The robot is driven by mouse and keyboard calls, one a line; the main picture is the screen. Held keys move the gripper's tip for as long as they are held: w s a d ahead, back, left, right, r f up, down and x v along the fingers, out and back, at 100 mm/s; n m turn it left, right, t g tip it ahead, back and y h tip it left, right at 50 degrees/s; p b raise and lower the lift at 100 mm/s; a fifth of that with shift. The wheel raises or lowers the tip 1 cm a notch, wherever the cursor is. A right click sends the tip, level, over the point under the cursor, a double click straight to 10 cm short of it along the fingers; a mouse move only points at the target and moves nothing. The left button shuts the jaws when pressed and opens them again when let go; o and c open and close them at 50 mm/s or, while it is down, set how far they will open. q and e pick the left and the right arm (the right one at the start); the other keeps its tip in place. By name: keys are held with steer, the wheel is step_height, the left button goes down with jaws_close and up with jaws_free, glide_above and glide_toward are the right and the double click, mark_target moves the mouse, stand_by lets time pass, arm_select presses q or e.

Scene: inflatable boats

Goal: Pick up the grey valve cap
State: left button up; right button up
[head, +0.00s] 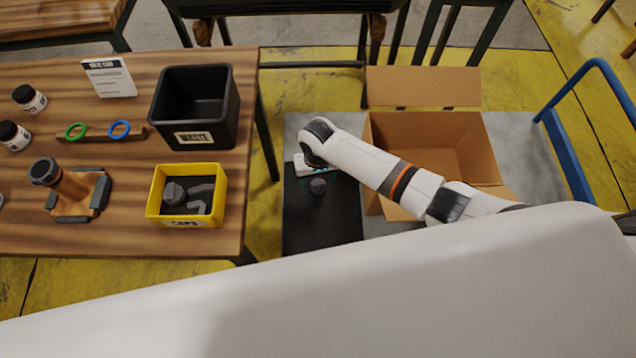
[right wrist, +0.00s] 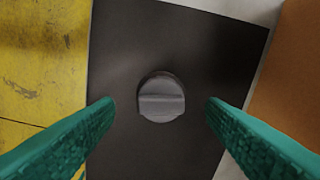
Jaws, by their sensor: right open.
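A grey valve cap (head: 318,186) with a raised bar across its top lies on a black mat (head: 328,225). It also shows in the right wrist view (right wrist: 161,97), near the middle of the picture. My right gripper (right wrist: 160,104) is open, with one teal finger on each side of the cap and a gap on both sides. It is above the cap, not touching it. In the head view the gripper (head: 317,181) is partly hidden by its own wrist. My left gripper is not in view.
A cardboard box (head: 430,134) stands open right of the mat, under my right arm. Left is a wooden table (head: 120,235) with a black bin (head: 215,138), a yellow bin (head: 222,185) of grey parts, and a wooden stand with a grey-topped post (head: 66,183). A blue handle (head: 575,160) rises at right.

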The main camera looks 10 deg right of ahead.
steer(key=shift+f, duration=0.85)
steer(key=shift+c, duration=0.6)
steer(key=c, duration=1)
steer(key=shift+o, duration=0.2)
